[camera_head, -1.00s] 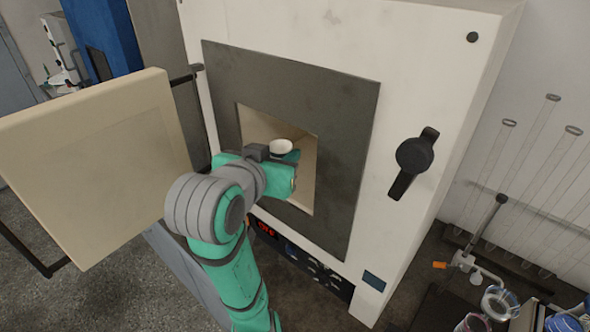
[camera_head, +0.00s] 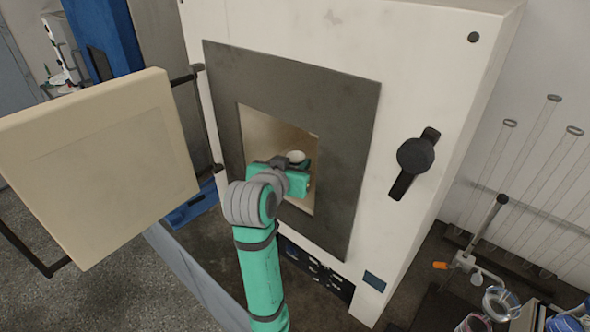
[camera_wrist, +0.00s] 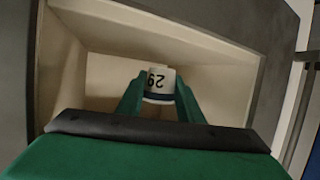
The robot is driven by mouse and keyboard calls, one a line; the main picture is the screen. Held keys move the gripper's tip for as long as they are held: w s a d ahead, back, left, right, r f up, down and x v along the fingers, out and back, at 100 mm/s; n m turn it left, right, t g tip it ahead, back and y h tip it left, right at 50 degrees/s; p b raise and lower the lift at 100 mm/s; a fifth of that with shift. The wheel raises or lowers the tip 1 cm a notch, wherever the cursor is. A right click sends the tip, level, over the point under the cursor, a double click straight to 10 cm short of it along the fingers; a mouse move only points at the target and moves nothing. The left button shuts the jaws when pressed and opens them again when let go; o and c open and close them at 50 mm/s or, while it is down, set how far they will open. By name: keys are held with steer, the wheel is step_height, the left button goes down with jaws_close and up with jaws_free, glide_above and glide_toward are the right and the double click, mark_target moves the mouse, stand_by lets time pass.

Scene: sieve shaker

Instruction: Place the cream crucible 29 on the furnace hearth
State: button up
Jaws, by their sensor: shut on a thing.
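The cream crucible (camera_head: 296,156) is inside the furnace opening, mostly hidden behind my gripper in the head view. In the wrist view the crucible (camera_wrist: 159,80) shows its number 29 upside down and a dark band near its lower edge. My gripper (camera_wrist: 158,97) is shut on it, one green finger on each side. In the head view my gripper (camera_head: 293,166) reaches into the chamber. The furnace hearth (camera_wrist: 105,104) lies around and beyond the crucible. I cannot tell whether the crucible touches the hearth.
The furnace door (camera_head: 95,165) stands open at the left. A dark frame (camera_head: 350,120) surrounds the opening close to my wrist, and a black handle (camera_head: 415,158) sticks out at the right. Glassware (camera_head: 500,303) stands at the lower right.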

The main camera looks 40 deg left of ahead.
steer(key=shift+f, duration=0.95)
steer(key=shift+f, duration=0.15)
steer(key=o, duration=1.1)
steer(key=shift+c, duration=0.2)
steer(key=shift+r, duration=0.2)
steer(key=v, duration=1.2)
